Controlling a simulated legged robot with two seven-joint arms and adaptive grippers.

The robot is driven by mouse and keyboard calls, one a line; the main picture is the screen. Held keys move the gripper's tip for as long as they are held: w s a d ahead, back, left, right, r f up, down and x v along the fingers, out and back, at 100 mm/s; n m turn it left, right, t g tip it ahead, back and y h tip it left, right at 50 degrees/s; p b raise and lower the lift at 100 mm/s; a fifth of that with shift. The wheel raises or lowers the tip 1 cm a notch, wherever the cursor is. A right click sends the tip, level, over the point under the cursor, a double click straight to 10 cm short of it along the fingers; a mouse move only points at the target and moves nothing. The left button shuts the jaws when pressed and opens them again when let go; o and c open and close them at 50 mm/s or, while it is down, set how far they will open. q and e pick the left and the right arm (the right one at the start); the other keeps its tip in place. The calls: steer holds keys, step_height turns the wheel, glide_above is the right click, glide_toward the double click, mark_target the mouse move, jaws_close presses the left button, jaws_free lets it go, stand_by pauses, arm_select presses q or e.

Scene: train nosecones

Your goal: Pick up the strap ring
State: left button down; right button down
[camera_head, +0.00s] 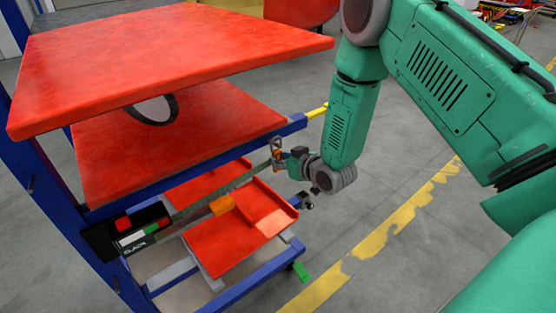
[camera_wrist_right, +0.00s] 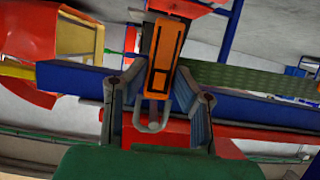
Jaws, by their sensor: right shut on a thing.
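The strap ring is a grey metal loop (camera_wrist_right: 152,118) below an orange and black buckle piece (camera_wrist_right: 165,62) in the right wrist view. My right gripper (camera_head: 281,158) is at the right side of the rack, at the end of a taut, grey-green strap (camera_head: 215,192). In the right wrist view, its two fingers (camera_wrist_right: 158,108) stand either side of the ring; the exact contact is hard to see. It is shut on the ring. The strap runs down left to a black box (camera_head: 125,232) on the rack. My left gripper is not in view.
A blue-framed rack with a red top shelf (camera_head: 170,55), a red middle shelf (camera_head: 190,135) and red lower trays (camera_head: 240,240) stands close by on the left. A dark loop (camera_head: 172,104) shows under the top shelf. Grey floor with a yellow line (camera_head: 365,243) is clear on the right.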

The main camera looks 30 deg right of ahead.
steer(key=s+b, duration=0.1)
steer(key=s, duration=1.5)
steer(key=shift+s+d, duration=0.25)
steer(key=shift+d, duration=0.15)
steer(key=shift+d, duration=0.3)
